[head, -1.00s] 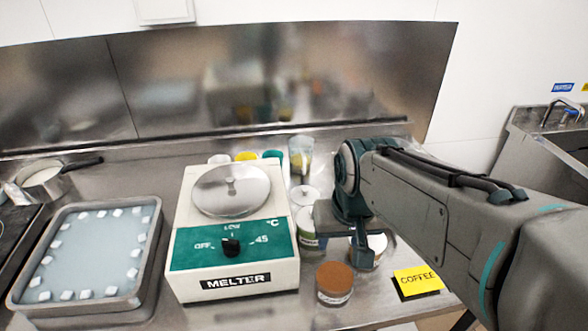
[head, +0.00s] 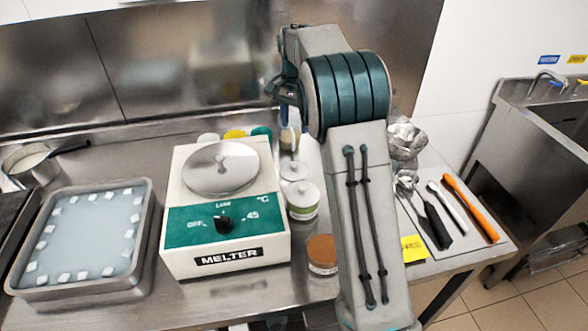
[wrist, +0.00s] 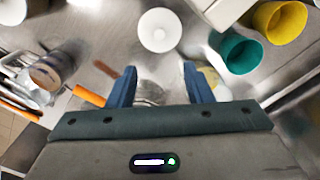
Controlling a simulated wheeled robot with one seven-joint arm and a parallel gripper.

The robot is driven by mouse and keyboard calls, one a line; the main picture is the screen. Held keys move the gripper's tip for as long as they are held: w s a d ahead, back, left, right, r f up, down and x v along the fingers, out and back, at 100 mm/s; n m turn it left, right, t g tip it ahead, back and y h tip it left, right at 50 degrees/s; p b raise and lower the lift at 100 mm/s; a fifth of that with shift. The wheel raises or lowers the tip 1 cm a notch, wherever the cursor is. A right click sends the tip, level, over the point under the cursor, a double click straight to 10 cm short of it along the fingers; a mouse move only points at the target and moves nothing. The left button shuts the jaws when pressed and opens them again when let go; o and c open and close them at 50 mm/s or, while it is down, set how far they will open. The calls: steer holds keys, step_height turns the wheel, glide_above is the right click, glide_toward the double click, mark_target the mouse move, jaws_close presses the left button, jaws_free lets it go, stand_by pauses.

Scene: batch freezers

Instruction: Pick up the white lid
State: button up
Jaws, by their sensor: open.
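A round white lid (head: 293,171) with a small knob is beside the melter in the head view, just behind a white-lidded jar with a green label (head: 303,195). In the wrist view, a round white lid with a knob (wrist: 159,30) lies ahead of my fingertips, roughly centred between them. My gripper (wrist: 159,69) is open, with nothing between its fingers.
The melter (head: 228,257) stands left of the lids. Teal (wrist: 236,52) and yellow (wrist: 281,19) cups are near the gripper. A brown-topped jar (head: 322,254) is in front. The tray (head: 78,291) and utensils, including an orange one (head: 470,208), lie farther off.

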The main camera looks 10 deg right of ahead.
glide_above(294, 164)
steer(key=f, duration=0.8)
steer(key=shift+w+d+f, duration=0.1)
steer(key=shift+w+f, duration=0.15)
steer(key=shift+w, duration=0.05)
steer(key=f, duration=0.2)
steer(key=f+p, duration=0.1)
steer(key=f, duration=0.2)
steer(key=shift+s+f+p, duration=0.3)
jaws_close()
